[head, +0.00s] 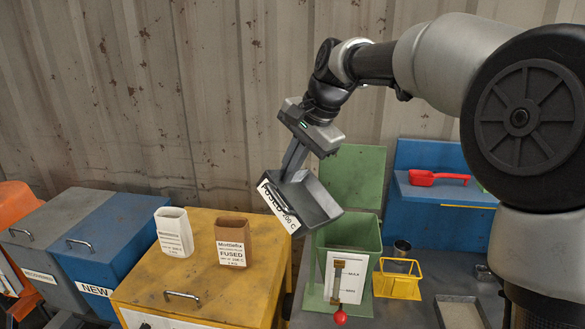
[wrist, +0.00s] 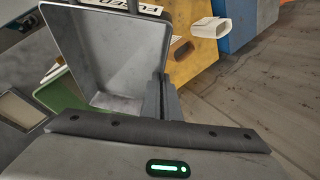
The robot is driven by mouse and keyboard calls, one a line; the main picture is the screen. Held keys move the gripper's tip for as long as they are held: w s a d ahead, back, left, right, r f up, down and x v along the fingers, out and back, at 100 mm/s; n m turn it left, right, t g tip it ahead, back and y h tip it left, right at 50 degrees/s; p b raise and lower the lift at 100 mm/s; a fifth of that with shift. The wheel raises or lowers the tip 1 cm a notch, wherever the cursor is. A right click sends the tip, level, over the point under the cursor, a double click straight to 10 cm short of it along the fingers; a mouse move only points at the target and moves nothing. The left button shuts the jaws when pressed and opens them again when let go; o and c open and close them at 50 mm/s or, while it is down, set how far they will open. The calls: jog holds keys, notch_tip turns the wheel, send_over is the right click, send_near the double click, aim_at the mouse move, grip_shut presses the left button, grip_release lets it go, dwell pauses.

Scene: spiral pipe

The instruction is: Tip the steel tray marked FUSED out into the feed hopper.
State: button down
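The steel tray marked FUSED (head: 308,203) hangs in the air from my gripper (head: 289,172), tilted, its white label facing front. My gripper is shut on the tray's edge. In the wrist view the tray (wrist: 110,45) lies left of my gripper (wrist: 163,95). Its grey inside shows no clear contents. The green hopper (head: 349,234), with a white front panel and a red knob, stands below and to the right of the tray. The tray's lower right corner is near the hopper's upper left rim. A strip of green (wrist: 62,92) shows beyond the tray in the wrist view.
A yellow cabinet (head: 200,262) bears a white carton (head: 174,232) and a brown carton marked FUSED (head: 231,241). A blue NEW bin (head: 115,235) stands left.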

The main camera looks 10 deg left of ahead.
jog(key=shift+a, duration=0.1)
jog(key=shift+s+a+f, duration=0.1)
jog(key=shift+a+f, duration=0.1)
jog(key=shift+f, duration=0.15)
jog(key=a+f+h, duration=0.3)
jog(key=f+h, duration=0.2)
jog(key=f, duration=0.1)
jog(key=shift+s+f+n+t+h, duration=0.15)
jog(key=shift+f+n+t+h, duration=0.05)
jog(key=shift+n+t+h, duration=0.2)
jog(key=shift+a, duration=0.15)
jog(key=shift+s+a+r+h, duration=0.1)
jog(key=shift+a+r+h, duration=0.8)
jog(key=shift+h, duration=0.1)
